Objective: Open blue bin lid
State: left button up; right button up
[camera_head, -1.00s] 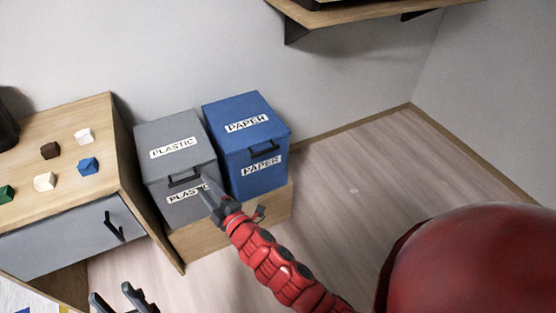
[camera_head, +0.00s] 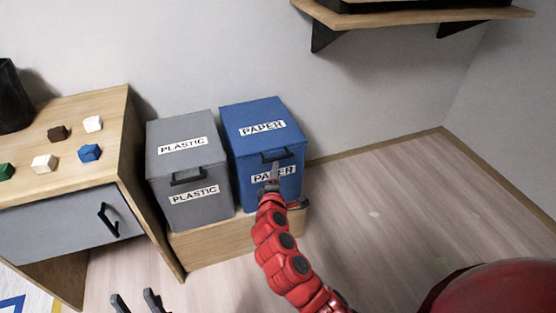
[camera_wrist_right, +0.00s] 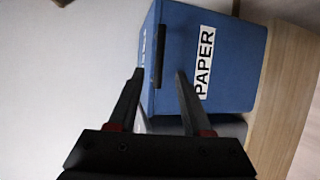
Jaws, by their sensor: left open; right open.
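The blue bin (camera_head: 266,185) has PAPER labels on its lid (camera_head: 262,119) and front, and a dark handle (camera_head: 277,155) at the lid's front edge. The lid is closed. My right gripper (camera_head: 272,172) is in front of the bin, just below the handle in the head view. In the right wrist view, the open right gripper (camera_wrist_right: 156,75) points at the blue bin (camera_wrist_right: 235,65), with the dark handle (camera_wrist_right: 158,56) ahead between its fingertips; contact cannot be told. My left gripper (camera_head: 136,298) is open and empty at the bottom edge of the head view.
A grey PLASTIC bin (camera_head: 187,155) stands left of the blue bin on a wooden plinth (camera_head: 215,248). A wooden cabinet (camera_head: 105,115) with several small blocks is further left. A wall shelf (camera_head: 400,20) hangs above right. The floor (camera_head: 380,220) at right is clear.

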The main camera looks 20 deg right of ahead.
aim_at(278, 158)
jog(key=b+x, duration=0.1)
jog(key=x, duration=0.8)
jog(key=shift+w+f, duration=0.1)
jog(key=shift+w, duration=0.15)
grip_shut()
dwell(1.0)
